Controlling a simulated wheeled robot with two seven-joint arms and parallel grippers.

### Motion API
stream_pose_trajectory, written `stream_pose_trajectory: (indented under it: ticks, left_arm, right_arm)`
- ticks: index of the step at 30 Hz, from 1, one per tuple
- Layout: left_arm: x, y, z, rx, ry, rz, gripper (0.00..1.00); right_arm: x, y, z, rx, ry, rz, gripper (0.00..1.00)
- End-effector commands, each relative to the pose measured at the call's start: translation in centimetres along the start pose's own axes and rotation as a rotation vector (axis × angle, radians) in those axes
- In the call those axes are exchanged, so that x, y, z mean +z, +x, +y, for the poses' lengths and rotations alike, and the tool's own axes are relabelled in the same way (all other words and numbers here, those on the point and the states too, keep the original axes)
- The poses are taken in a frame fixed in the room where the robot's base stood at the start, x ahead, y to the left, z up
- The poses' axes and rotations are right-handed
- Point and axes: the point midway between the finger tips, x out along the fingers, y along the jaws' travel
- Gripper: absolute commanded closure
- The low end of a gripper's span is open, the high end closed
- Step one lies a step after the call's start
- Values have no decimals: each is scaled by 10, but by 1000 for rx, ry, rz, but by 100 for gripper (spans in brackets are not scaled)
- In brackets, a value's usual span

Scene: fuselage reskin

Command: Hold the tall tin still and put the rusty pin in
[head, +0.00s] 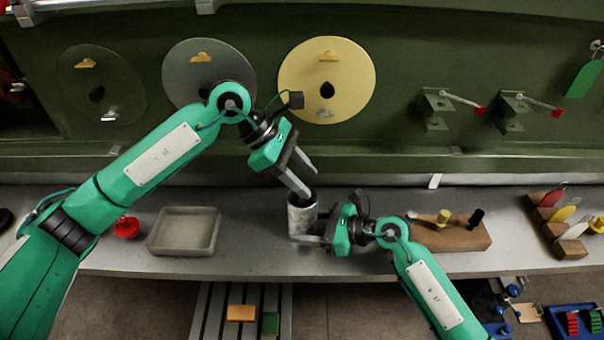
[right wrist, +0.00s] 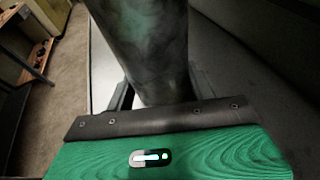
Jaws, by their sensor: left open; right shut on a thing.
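The tall tin (head: 300,220) is a grey, mottled cylinder standing upright on the bench near its front edge. My right gripper (head: 314,228) is shut on the tin from its right side. In the right wrist view the tin (right wrist: 140,45) rises between the fingers. My left gripper (head: 311,182) is open, with its fingertips just above the tin's mouth and nothing visible between them. I cannot make out a rusty pin; the tin's inside is mostly hidden.
A wooden block (head: 455,236) with a yellow pin (head: 443,217) and a black pin (head: 477,218) lies to the right. A shallow grey tray (head: 184,232) and a red knob-like object (head: 126,228) lie left. A green panel with discs stands behind. Bare bench shows between tray and tin.

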Motion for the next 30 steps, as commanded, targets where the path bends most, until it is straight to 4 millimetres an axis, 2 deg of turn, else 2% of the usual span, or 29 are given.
stream_pose_trajectory:
  ticks: [5, 30]
  left_arm:
    - [4, -4, 0, 1, 1, 0, 57]
    - [47, -56, 0, 1, 1, 0, 57]
  right_arm:
    - [0, 0, 0, 0, 0, 0, 58]
    - [0, 0, 0, 0, 0, 0, 58]
